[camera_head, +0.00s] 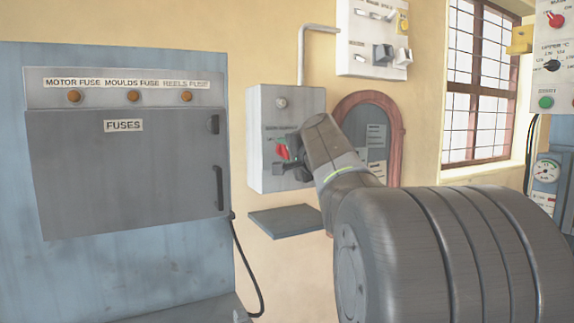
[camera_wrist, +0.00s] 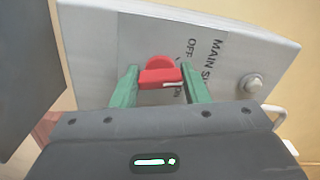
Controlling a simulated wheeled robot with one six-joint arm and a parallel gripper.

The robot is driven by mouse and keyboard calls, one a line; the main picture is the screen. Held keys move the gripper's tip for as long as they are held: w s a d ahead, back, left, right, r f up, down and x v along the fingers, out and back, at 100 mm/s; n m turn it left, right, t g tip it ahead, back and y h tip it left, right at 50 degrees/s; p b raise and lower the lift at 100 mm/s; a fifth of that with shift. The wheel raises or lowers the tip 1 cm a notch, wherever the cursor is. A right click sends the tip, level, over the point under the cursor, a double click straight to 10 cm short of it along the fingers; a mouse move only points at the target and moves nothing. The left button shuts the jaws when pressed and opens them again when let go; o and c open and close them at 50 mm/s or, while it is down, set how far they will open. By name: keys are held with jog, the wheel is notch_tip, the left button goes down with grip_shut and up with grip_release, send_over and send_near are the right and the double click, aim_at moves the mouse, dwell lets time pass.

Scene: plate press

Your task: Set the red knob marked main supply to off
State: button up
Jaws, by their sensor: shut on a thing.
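The red knob (camera_wrist: 160,68) sits on the face of a grey box marked MAIN S..., with the rest of the label hidden in the wrist view. The same knob (camera_head: 282,149) shows as a small red patch on the grey wall box (camera_head: 262,118) in the head view. A white mark on its grip bar points to the right side in the wrist view, near partly covered lettering; OFF is printed above it. I cannot tell the exact setting. My gripper (camera_wrist: 159,78) has its two green fingers on either side of the knob's bar, shut on it.
A grey fuse cabinet (camera_head: 120,175) stands on the left. A small grey shelf (camera_head: 285,221) juts out below the box. A white switch panel (camera_head: 372,38) hangs above, with an arched red frame (camera_head: 397,150) to the right of the box.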

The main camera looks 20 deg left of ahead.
jog(key=n+b, duration=0.3)
jog(key=shift+f, duration=0.35)
jog(key=shift+r+n+b, duration=0.1)
jog(key=shift+n+b, duration=0.9)
jog(key=shift+n, duration=0.4)
jog(key=shift+r, duration=0.1)
jog(key=o, duration=1)
jog(key=b+v, duration=0.1)
jog(key=v, duration=1.2)
jog(key=shift+s+d, duration=0.2)
jog(key=shift+d, duration=0.15)
